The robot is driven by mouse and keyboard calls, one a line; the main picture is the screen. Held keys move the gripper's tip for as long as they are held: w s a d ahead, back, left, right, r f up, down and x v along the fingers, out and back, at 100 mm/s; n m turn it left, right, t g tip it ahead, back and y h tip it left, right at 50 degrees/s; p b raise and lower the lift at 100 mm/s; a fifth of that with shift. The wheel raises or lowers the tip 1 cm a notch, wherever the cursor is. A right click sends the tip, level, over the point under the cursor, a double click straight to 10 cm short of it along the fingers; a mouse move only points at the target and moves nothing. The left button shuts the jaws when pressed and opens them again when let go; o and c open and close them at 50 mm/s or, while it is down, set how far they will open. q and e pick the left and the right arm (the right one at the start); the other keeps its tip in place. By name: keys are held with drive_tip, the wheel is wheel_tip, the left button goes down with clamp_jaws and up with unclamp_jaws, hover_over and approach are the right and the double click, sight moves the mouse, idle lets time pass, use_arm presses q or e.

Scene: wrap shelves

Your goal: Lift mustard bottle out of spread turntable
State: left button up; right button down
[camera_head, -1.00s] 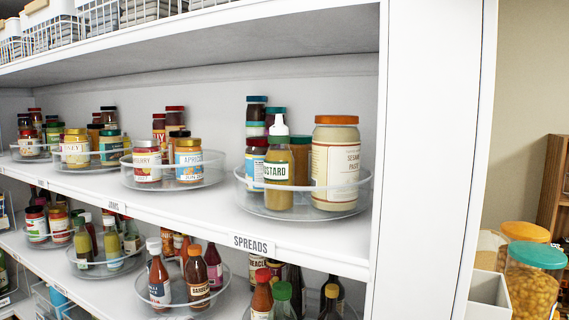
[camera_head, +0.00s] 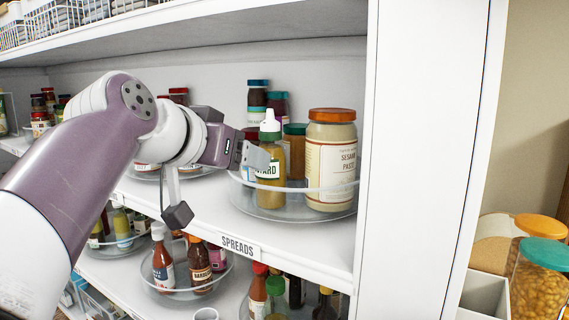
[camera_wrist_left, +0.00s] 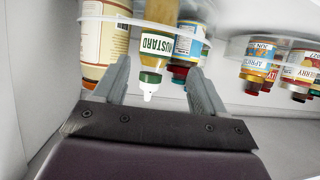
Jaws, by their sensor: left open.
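The mustard bottle (camera_head: 270,172) has a green collar and white nozzle. It stands upright in the clear spread turntable (camera_head: 285,209), just left of the sesame paste jar. My left gripper (camera_head: 250,158) comes in from the left beside the bottle's upper part. It is open; in the left wrist view its two fingers (camera_wrist_left: 156,92) lie either side of the mustard bottle (camera_wrist_left: 152,58), which appears upside down a little ahead of the fingertips. The right gripper is not in view.
A large sesame paste jar (camera_head: 331,165) stands close right of the mustard. More jars (camera_head: 257,98) stand behind it. The white shelf divider (camera_head: 410,160) rises at right, and another shelf is overhead.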

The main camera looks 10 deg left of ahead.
sight(271, 168)
use_arm(q)
drive_tip(key=p+x, duration=0.1)
drive_tip(key=x, duration=0.2)
drive_tip(key=p+x, duration=0.1)
drive_tip(key=x, duration=0.3)
drive_tip(key=p+x, duration=0.1)
drive_tip(key=x, duration=0.3)
drive_tip(key=shift+d+r, duration=0.1)
drive_tip(key=shift+d, duration=0.2)
drive_tip(key=shift+s, duration=0.1)
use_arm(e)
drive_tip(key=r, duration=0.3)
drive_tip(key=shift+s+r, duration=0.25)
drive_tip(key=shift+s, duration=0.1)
use_arm(q)
drive_tip(key=shift+a, duration=0.1)
drive_tip(key=shift+c, duration=0.9)
drive_tip(key=c, duration=0.8)
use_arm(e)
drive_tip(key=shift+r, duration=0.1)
